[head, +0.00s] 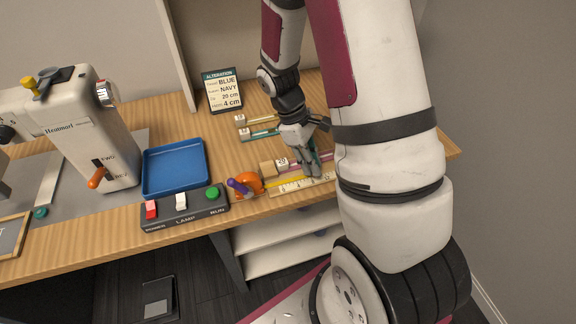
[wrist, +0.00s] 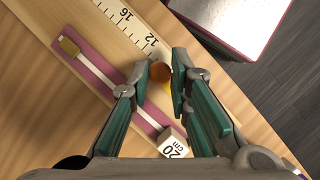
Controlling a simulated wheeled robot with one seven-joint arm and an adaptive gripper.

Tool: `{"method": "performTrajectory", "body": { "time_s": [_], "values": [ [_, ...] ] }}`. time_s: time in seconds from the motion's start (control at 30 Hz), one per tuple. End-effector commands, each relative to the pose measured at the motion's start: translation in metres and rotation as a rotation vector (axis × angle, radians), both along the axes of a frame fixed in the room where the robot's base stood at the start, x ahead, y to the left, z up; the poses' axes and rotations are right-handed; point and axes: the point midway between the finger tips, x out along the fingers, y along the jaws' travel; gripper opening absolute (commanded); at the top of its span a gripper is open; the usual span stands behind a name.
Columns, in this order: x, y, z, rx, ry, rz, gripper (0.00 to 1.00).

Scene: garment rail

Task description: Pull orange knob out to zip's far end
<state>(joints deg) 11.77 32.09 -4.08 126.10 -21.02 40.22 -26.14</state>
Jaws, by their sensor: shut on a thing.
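My gripper (head: 312,172) reaches down over the ruler at the table's right front. In the wrist view, the orange knob (wrist: 160,72) sits between its teal fingertips (wrist: 162,68), gripped near the ruler's 12 mark. A bit of yellow tape shows behind the knob. The pink zip (wrist: 103,76) lies alongside the ruler (wrist: 118,24), with a brass piece at its upper left end and a white 20 cm tag (wrist: 173,143) at the other. In the head view, an orange housing (head: 248,183) has yellow tape (head: 284,182) running right from it. My gripper hides the knob there.
A black switch box (head: 185,209) and a blue tray (head: 175,168) stand left of the housing. Other tagged zips (head: 262,132) lie behind, below an alteration card (head: 222,91). A sewing machine (head: 75,125) is at far left. The table's front edge is close to the ruler.

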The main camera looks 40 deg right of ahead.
Motion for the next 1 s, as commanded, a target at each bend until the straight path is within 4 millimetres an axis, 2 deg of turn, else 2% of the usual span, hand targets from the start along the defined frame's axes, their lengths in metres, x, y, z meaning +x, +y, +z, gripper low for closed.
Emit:
{"method": "performTrajectory", "body": {
  "time_s": [0.03,0.2,0.4,0.6,0.93,0.97,1.0],
  "values": [
    [-0.006,-0.015,0.002,-0.001,0.001,-0.006,0.0],
    [-0.017,-0.055,0.001,-0.001,0.001,-0.004,0.0],
    [-0.025,-0.085,0.001,0.0,0.0,-0.001,0.0],
    [-0.028,-0.098,0.0,0.0,0.0,0.001,0.0],
    [-0.028,-0.099,0.0,0.0,-0.001,0.002,0.0],
    [-0.028,-0.099,0.0,0.0,-0.001,0.002,0.2],
    [-0.028,-0.099,0.0,-0.001,-0.002,0.002,0.26]
  ]
}}
